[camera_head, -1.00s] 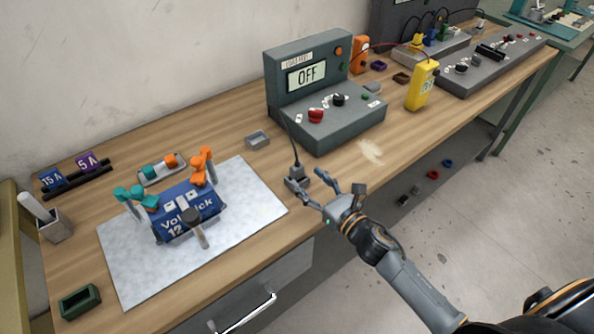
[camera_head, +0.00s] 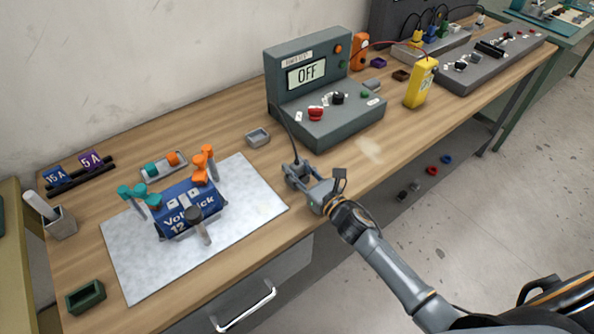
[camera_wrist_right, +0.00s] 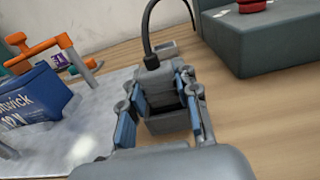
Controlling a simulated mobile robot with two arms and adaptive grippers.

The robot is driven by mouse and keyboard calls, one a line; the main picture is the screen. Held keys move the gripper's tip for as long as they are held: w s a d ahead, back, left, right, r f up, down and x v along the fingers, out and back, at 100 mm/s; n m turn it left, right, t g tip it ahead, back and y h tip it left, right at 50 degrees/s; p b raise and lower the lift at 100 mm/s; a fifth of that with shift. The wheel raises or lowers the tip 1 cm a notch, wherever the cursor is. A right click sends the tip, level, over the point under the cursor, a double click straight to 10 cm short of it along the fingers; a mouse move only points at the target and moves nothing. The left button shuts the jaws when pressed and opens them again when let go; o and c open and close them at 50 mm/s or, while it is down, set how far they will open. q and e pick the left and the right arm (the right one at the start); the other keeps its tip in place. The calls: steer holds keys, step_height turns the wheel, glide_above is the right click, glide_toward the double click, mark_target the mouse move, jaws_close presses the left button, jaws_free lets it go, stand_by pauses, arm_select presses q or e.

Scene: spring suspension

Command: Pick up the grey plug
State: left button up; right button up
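The grey plug (camera_head: 295,170) is at the table's front edge area, right of the white mat, with a dark cable rising from it to the tester box. In the right wrist view, the plug (camera_wrist_right: 168,122) is between the fingers of my right gripper (camera_wrist_right: 165,100). The blue-padded fingers stand on both sides of it, and a narrow gap seems to show beside it. In the head view, my right gripper (camera_head: 304,182) reaches the plug from the front right and partly covers it. My left gripper is not in view.
The grey tester box (camera_head: 350,128), reading OFF, stands behind the plug. A small grey tray (camera_head: 258,138) lies behind left. The blue battery (camera_head: 178,225) with orange and teal clamps stands on the white mat (camera_head: 130,275). A yellow meter (camera_head: 420,84) is farther right.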

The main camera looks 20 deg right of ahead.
jaws_close()
